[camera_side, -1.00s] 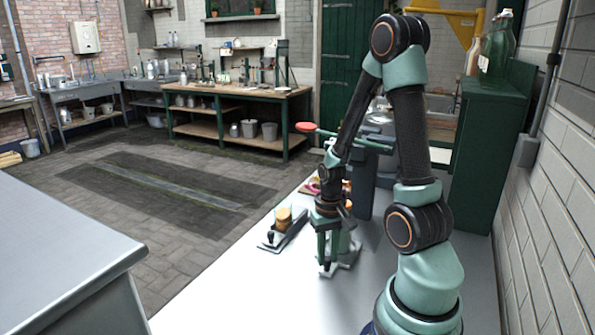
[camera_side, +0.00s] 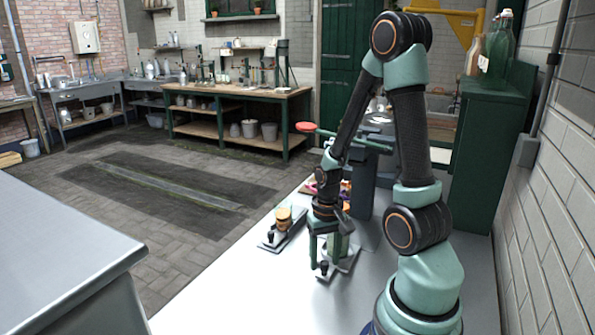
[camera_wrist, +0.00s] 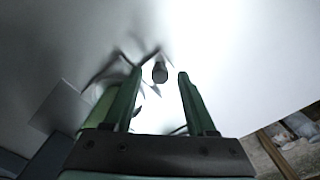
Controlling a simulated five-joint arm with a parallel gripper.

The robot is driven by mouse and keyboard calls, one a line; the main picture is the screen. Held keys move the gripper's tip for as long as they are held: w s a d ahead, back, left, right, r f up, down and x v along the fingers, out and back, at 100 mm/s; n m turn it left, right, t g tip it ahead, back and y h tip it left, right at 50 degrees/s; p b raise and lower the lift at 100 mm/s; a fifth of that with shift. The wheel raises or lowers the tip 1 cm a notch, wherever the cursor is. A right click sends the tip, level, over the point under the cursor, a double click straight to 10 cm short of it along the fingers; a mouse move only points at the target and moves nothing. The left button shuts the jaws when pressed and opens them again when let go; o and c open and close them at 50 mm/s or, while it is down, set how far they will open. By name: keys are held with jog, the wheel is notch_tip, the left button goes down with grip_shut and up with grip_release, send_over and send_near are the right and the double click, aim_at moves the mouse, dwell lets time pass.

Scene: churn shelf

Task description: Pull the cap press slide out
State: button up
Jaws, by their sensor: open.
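A low grey slide plate (camera_side: 346,262) with a small dark upright knob (camera_side: 323,268) at its near end lies on the white table. It appears to be the cap press slide. My gripper (camera_side: 322,258) points down over this near end with its green fingers apart. In the wrist view the dark knob (camera_wrist: 160,72) shows between the open fingertips (camera_wrist: 159,78), with a gap on each side. A green block (camera_side: 338,245) behind the fingers is partly hidden by them. The press column (camera_side: 362,195) stands behind, partly covered by my arm.
Colourful small items (camera_side: 311,186) lie farther back. A red-tipped lever (camera_side: 306,127) sticks out left. White table is clear in front.

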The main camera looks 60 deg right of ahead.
notch_tip(320, 180, up, 12)
dwell(0.6)
jog(key=w+a+r+n+t, duration=0.2)
jog(key=w+a+r+n, duration=0.1)
jog(key=a, duration=0.4)
jog(key=w+a+r+n+t, duration=0.3)
jog(key=a+r+n, duration=0.3)
jog(key=a, duration=0.2)
jog(key=shift+w+a+r+t, duration=0.15)
jog(key=shift+w+a+t, duration=0.05)
jog(key=shift+a+t, duration=0.1)
jog(key=shift+d, duration=0.1)
